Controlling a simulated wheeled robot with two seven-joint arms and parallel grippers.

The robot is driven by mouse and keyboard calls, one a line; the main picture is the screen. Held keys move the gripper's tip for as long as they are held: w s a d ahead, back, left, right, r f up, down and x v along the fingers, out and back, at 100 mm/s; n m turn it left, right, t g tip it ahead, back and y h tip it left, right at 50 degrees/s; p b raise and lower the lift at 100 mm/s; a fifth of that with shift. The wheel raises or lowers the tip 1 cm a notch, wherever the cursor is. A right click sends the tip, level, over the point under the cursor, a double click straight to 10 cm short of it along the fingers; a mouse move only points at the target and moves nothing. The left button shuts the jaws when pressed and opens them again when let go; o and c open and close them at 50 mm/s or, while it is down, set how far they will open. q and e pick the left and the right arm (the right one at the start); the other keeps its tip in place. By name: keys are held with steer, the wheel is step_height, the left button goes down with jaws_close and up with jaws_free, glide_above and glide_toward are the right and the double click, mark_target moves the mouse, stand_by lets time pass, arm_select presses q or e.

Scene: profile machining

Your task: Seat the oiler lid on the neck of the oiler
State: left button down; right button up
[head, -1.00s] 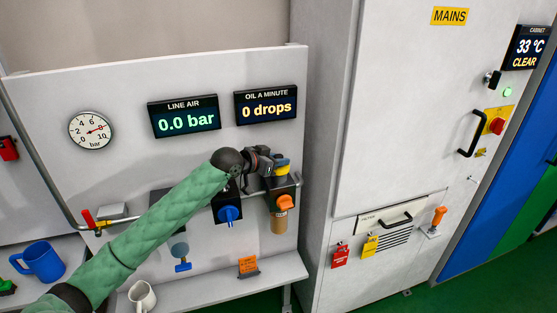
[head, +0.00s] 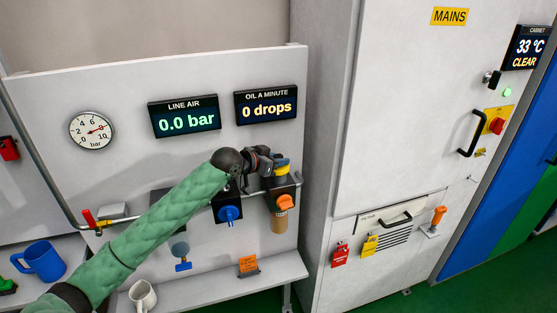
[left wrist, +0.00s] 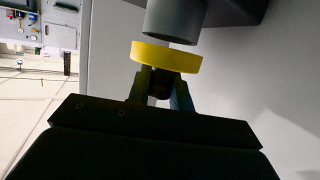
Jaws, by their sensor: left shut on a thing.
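My left gripper (head: 272,161) is at the top of the oiler, its arm reaching in from the left. It is shut on the yellow oiler lid (head: 283,162). In the left wrist view the lid (left wrist: 166,57) sits at the tips of my left fingers (left wrist: 165,82), and a grey cylinder, apparently the oiler neck (left wrist: 174,20), is just beyond it. The oiler bowl (head: 279,225) is amber, below a dark body with an orange knob (head: 285,202). My right gripper is not in view.
A regulator with a blue knob (head: 229,213) stands left of the oiler. A pipe runs along the panel. A tall grey cabinet (head: 400,130) stands to the right.

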arm_select(q)
steer(key=shift+f, duration=0.5)
steer(key=shift+f+b, duration=0.15)
steer(key=shift+b, duration=0.15)
steer(key=shift+f, duration=0.45)
steer(key=c, duration=1.5)
jaws_free()
steer(key=o, duration=0.3)
steer(key=shift+o, duration=0.2)
steer(key=shift+f+b+v, duration=0.2)
steer(key=shift+b+v, duration=0.8)
steer(key=shift+v, duration=0.2)
steer(key=shift+b+v, duration=1)
steer(key=shift+v, duration=1.75)
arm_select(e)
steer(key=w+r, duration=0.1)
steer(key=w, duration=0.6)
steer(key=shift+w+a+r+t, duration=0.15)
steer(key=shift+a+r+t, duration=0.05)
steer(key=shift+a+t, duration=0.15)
